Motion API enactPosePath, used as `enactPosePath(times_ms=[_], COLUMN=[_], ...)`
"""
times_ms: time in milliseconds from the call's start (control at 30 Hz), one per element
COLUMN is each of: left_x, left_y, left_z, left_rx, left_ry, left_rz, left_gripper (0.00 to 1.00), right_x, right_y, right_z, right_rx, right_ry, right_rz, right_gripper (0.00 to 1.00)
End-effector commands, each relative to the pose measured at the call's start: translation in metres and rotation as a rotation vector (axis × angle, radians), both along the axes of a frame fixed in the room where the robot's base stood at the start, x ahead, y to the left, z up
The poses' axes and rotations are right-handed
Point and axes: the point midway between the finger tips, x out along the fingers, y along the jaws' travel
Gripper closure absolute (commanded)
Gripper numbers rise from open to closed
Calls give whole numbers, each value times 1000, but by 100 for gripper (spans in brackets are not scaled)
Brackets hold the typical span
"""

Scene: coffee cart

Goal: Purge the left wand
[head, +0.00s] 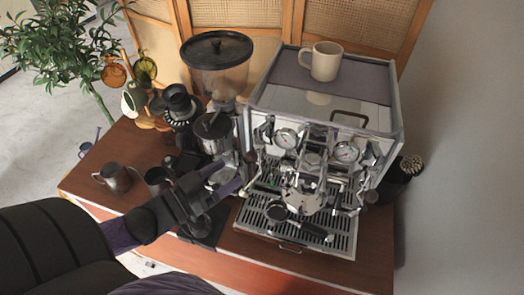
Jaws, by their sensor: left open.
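The silver espresso machine (322,120) stands on the wooden cart, with two round gauges on its front. Its left wand is small and hard to make out at the machine's left front, among other metal parts. My left gripper (233,174) reaches in from the left, its purple-edged fingers open beside the machine's left front corner. I cannot tell whether the fingers are around the wand or touching it. A portafilter (300,222) with a black handle lies on the slatted drip tray (262,238). My right gripper is not in view.
A grinder (216,75) stands behind my left gripper. Metal pitchers (114,178) sit at the left of the wooden cart top (110,150). A beige mug (325,62) stands on top of the machine. A black container (403,175) is at the right.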

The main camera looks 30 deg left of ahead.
Motion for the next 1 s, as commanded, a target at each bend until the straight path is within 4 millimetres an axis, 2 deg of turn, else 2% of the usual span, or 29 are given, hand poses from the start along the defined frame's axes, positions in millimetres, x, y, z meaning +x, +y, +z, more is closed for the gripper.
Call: enactPosePath(times_ms=[200,400,600,833,867,1000], left_x=[45,76,88,89,89,89], left_y=[-16,-29,-34,-34,-34,-34], left_z=[3,1,1,0,0,0], left_rx=[1,1,2,3,3,3], left_ry=[-7,-3,0,1,0,0], left_rz=[1,1,0,1,0,1], left_gripper=[25,25,25,25,27,57], right_x=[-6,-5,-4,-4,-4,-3], right_y=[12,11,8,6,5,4], right_z=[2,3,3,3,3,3], right_rx=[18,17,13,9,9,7], right_ry=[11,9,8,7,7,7], right_rz=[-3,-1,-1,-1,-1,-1], right_gripper=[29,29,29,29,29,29])
